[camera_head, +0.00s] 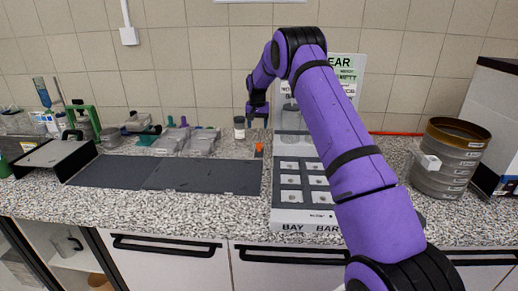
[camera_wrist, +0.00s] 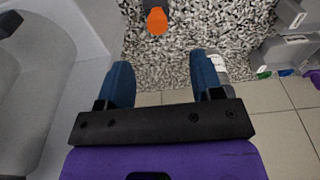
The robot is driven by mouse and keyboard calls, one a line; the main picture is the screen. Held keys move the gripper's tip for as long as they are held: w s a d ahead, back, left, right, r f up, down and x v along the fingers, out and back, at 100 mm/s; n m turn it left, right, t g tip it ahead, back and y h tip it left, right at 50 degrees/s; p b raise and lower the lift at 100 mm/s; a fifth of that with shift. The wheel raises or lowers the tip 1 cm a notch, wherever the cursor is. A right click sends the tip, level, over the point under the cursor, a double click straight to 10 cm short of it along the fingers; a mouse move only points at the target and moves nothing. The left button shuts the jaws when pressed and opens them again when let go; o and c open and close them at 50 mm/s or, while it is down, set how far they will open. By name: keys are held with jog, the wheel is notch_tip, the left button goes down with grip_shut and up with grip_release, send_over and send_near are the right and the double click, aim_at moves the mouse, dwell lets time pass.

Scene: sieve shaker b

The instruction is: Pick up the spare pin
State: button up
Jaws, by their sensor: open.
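A small orange-topped piece (camera_head: 259,149), which looks like the spare pin, stands on the speckled worktop beside the right end of the dark mat. It also shows in the wrist view (camera_wrist: 157,20), at the top, with a dark part beside its orange end. My gripper (camera_head: 257,120) hangs above and behind it in the head view. In the wrist view my gripper (camera_wrist: 161,64) is open, its two blue fingers wide apart with nothing between them. The orange piece lies beyond the fingertips, roughly in line with the gap and apart from both fingers.
A dark-lidded jar (camera_head: 239,128) stands close to my gripper. A white bay tray (camera_head: 287,216) with several labelled squares lies to the right, under my arm. The dark mat (camera_head: 205,176) looks bare. Grey bins (camera_head: 203,143) stand behind it. A sieve stack (camera_head: 447,160) is far right.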

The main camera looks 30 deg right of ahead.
aim_at(259, 144)
jog(key=f, duration=0.4)
jog(key=w+d+f, duration=0.1)
jog(key=f, duration=0.6)
jog(key=shift+w+d+f, duration=0.3)
jog(key=shift+f, duration=0.1)
jog(key=c, duration=0.9)
